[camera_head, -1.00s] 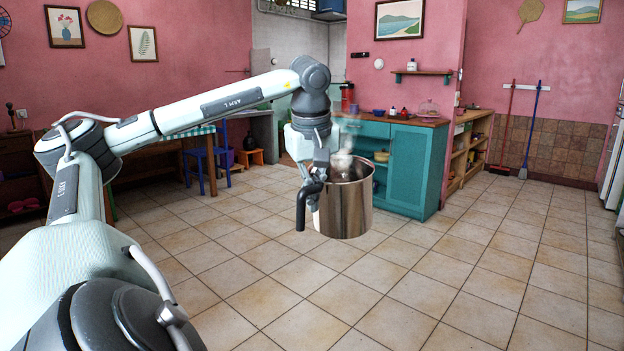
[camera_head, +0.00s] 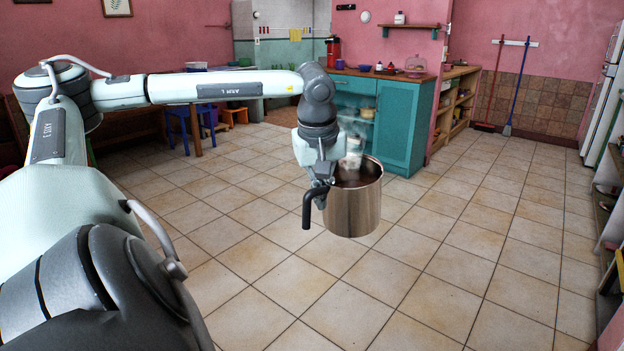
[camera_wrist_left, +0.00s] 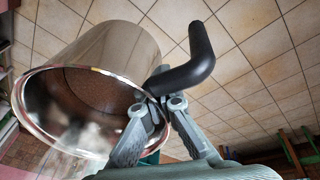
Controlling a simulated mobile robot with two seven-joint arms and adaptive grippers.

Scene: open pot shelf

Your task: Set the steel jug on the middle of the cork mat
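The steel jug (camera_head: 352,208) is a shiny cylinder with a black handle (camera_head: 308,206). It hangs upright in the air above the tiled floor in the head view. My left gripper (camera_head: 320,186) is at the jug's handle side, its fingers closed around the handle near the rim. In the left wrist view, the jug (camera_wrist_left: 95,75) fills the left side, its open mouth toward the camera, and the gripper fingers (camera_wrist_left: 160,108) meet at the root of the black handle (camera_wrist_left: 190,62). The cork mat is not in view. My right gripper is not in view.
A teal cabinet (camera_head: 401,125) with a wooden top stands behind the jug. Open shelves (camera_head: 606,215) line the right edge. A blue stool (camera_head: 178,122) and a small orange stool (camera_head: 235,113) stand at the back left. The tiled floor (camera_head: 470,240) between is clear.

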